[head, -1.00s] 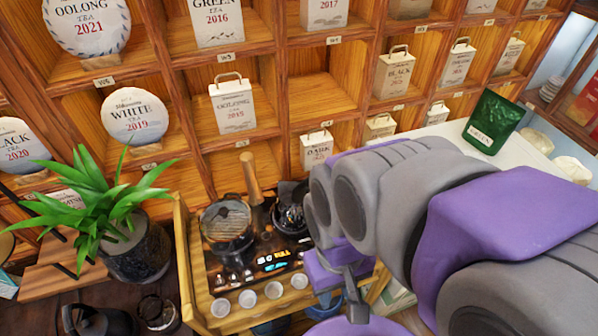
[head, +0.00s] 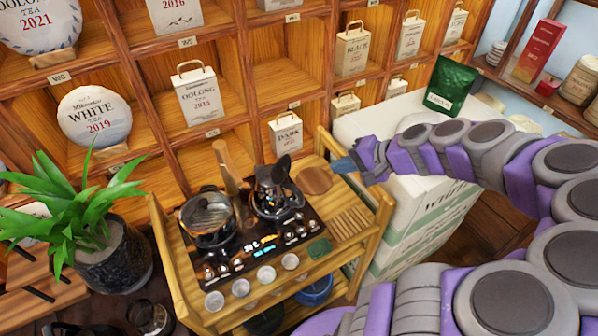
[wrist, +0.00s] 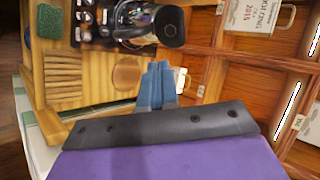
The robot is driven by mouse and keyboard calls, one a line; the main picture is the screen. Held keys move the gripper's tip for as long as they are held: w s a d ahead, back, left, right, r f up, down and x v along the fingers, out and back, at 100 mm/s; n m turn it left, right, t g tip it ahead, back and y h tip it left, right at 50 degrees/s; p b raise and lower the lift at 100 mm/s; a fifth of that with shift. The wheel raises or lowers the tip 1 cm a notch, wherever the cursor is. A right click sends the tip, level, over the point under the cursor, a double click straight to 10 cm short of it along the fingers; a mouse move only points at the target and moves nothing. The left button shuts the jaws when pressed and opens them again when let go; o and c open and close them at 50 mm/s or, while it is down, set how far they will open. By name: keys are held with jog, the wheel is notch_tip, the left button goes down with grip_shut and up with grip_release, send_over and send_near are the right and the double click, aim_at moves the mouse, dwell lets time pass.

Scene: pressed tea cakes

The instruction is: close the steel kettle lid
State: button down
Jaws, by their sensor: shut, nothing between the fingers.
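The steel kettle (head: 277,203) stands on the right burner of the wooden tea cart, its dark handle and upper parts raised. In the wrist view the kettle (wrist: 150,20) shows at the top, cut by the frame edge, with a shiny dark round part.
A glass-lidded pot (head: 207,217) stands left of the kettle, with a wooden handle (head: 231,170) rising between them. Several small cups (head: 241,287) line the cart's front. A round wooden board (head: 315,180) lies near my gripper. White boxes (head: 415,215) stand right; tea shelves rise behind.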

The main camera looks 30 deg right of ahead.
jog(key=b, duration=0.3)
send_near(289, 169)
notch_tip(289, 169, down, 4)
jog(key=w+a, duration=0.2)
jog(key=shift+w+a+f, duration=0.1)
jog(key=shift+w+a, duration=0.15)
jog(key=shift+w, duration=0.25)
jog(key=shift+w+a+f, duration=0.1)
jog(key=shift+w+a, duration=0.1)
jog(key=shift+w, duration=0.3)
jog(key=shift+r, duration=0.1)
jog(key=shift+d, duration=0.2)
jog(key=shift+p, duration=0.35)
